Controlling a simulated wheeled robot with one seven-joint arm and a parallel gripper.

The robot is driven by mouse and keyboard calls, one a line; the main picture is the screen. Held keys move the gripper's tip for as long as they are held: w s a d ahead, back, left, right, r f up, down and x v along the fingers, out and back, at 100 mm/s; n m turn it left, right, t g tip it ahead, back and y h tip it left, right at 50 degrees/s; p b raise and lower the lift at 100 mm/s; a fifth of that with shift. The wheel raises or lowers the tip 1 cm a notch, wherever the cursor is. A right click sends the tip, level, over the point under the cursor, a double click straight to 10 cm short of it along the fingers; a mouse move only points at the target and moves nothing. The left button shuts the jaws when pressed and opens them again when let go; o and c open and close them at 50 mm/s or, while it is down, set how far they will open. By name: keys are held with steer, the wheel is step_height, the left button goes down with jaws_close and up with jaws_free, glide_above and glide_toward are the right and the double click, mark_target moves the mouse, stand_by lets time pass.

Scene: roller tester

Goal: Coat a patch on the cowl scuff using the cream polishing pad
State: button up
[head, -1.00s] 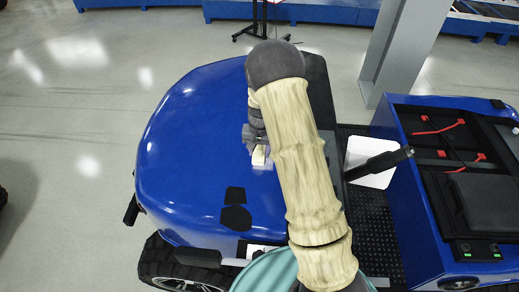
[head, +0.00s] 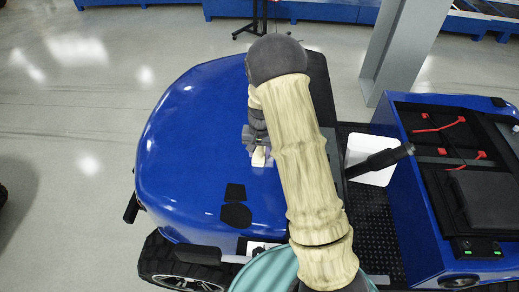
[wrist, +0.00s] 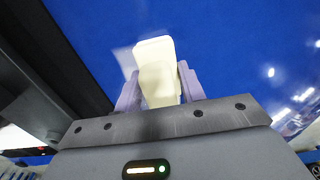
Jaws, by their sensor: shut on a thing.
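My gripper (head: 256,143) is shut on the cream polishing pad (head: 259,157), low over the blue cowl (head: 190,140) at its right-hand part. In the wrist view the pad (wrist: 157,72) stands out from between the two grey-purple fingers (wrist: 159,88), its far end against the blue surface. A pale, faint patch (wrist: 124,62), seemingly the scuff, shows just left of the pad and is partly covered by it. Whether the pad touches the cowl, I cannot tell for sure. My arm hides the cowl's right edge in the head view.
A dark handle (head: 380,162) and a white panel (head: 368,170) are right of my arm. A blue cabinet with red cables (head: 436,128) stands at the right, a grey post (head: 400,50) behind.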

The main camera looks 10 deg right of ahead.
steer(key=shift+s+a+f, duration=0.1)
steer(key=shift+s+a, duration=0.15)
steer(key=shift+s, duration=0.5)
steer(key=shift+w+d+f, duration=0.15)
steer(key=shift+w+d, duration=0.1)
steer(key=shift+w, duration=0.55)
steer(key=shift+w+d+f, duration=0.1)
steer(key=shift+w+d, duration=0.15)
steer(key=shift+w, duration=0.55)
steer(key=shift+s, duration=0.15)
